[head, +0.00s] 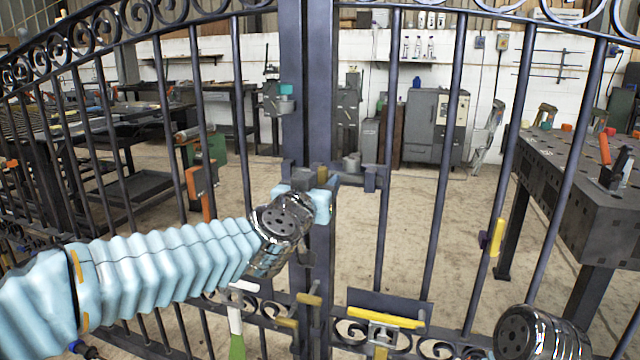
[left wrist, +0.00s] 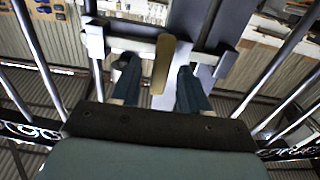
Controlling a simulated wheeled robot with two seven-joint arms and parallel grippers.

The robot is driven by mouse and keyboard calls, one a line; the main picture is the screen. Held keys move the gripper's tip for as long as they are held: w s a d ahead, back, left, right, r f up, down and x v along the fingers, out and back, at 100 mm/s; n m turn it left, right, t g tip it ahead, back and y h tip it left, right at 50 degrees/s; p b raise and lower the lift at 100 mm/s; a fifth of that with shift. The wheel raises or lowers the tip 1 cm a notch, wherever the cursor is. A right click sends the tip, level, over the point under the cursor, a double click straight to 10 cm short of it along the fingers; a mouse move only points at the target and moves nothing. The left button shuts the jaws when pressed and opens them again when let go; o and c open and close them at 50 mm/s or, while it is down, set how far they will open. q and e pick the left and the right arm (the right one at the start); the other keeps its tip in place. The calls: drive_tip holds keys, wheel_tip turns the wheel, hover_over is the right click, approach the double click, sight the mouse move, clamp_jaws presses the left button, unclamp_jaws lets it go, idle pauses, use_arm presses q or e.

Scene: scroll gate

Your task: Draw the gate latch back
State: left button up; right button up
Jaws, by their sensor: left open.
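The gate latch is a grey bar (left wrist: 136,43) running across the gate's middle posts, with an upright tan handle (left wrist: 162,62). In the head view the handle's tan top (head: 322,174) shows just beyond my left gripper (head: 318,190), and the latch's bracket (head: 370,178) sticks out to the right. In the left wrist view my left gripper (left wrist: 156,78) is open, with one dark finger on each side of the handle. Gaps seem to show between the fingers and the handle; contact is hard to tell. My right gripper is out of view; only a chrome part of my right arm shows.
The dark barred gate (head: 305,80) spans the view. Lower on it are small tan handles (head: 309,299), a yellow bar (head: 386,321) and a yellow grip (head: 496,238). Beyond are a workbench (head: 590,190) at right, a grey machine (head: 428,125) and open floor.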

use_arm(q)
drive_tip(key=shift+w, duration=0.2)
drive_tip(key=shift+c, duration=0.4)
clamp_jaws()
drive_tip(key=shift+d, duration=0.1)
